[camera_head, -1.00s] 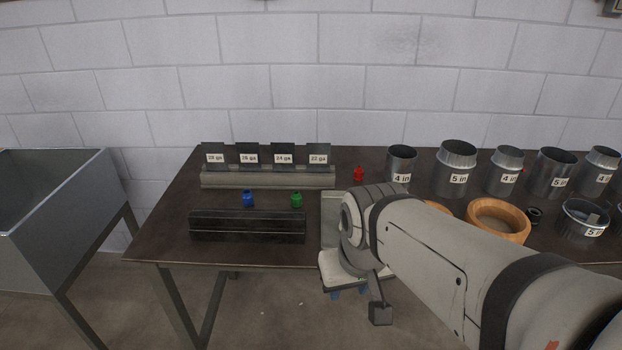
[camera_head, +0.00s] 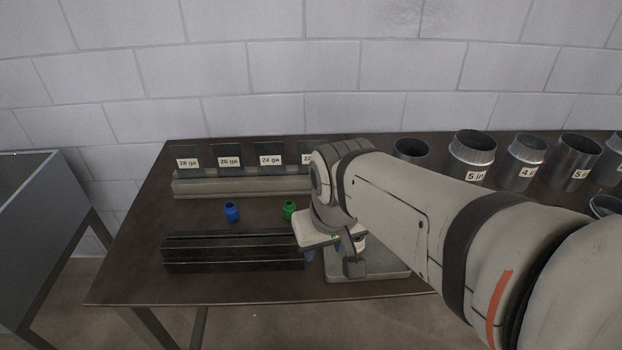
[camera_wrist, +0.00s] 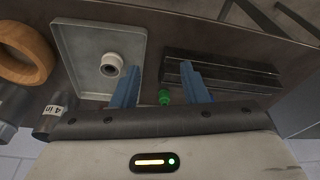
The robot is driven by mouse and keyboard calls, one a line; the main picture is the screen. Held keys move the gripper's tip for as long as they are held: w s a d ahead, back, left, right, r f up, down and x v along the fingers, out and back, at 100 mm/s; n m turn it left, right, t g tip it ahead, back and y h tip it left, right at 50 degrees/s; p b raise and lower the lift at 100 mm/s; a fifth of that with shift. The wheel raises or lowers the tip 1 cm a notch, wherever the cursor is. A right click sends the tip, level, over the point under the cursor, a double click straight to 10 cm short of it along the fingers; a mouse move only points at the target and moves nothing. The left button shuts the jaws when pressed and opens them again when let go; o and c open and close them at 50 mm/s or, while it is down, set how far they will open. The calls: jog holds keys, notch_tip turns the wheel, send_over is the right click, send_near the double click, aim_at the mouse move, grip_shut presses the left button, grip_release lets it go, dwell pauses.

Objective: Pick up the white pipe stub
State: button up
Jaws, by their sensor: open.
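The white pipe stub (camera_wrist: 112,65) stands in a shallow grey tray (camera_wrist: 75,45) in the wrist view, left of my open fingers. My gripper (camera_wrist: 165,84) has two blue fingers, spread apart with nothing held between them. The green stub (camera_wrist: 164,97) shows low between the fingers, farther off on the table. In the head view my gripper (camera_head: 325,252) hangs over the tray's left edge, and the tray (camera_head: 370,276) is partly covered by my arm. The white stub is mostly hidden there behind my wrist.
A black slotted bar (camera_head: 232,252) lies left of the tray. Blue (camera_head: 231,211) and green (camera_head: 289,210) stubs stand behind it. A rack of labelled gauge plates (camera_head: 240,186) is at the back. Metal duct collars (camera_head: 472,155) line the right; a wooden ring (camera_wrist: 25,55) lies beyond the tray.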

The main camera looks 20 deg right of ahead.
jog(key=shift+o, duration=0.8)
jog(key=shift+w, duration=0.15)
jog(key=o, duration=0.4)
jog(key=w+d+f+n+g, duration=0.1)
jog(key=w+d+f+n, duration=0.2)
jog(key=w+d+n, duration=0.3)
jog(key=w+n, duration=0.1)
jog(key=n, duration=0.4)
jog(key=shift+w+n, duration=0.25)
jog(key=shift+n, duration=0.05)
jog(key=n+g, duration=0.2)
jog(key=n, duration=0.9)
send_near(355, 241)
jog(key=shift+w+f, duration=1.05)
jog(key=shift+w+d+f+n, duration=0.15)
jog(key=shift+d+f+n, duration=0.1)
jog(key=shift+f+n, duration=0.2)
jog(key=shift+s+f, duration=0.2)
jog(key=shift+f, duration=1.65)
jog(key=shift+s+f, duration=0.25)
jog(key=shift+f, duration=1.6)
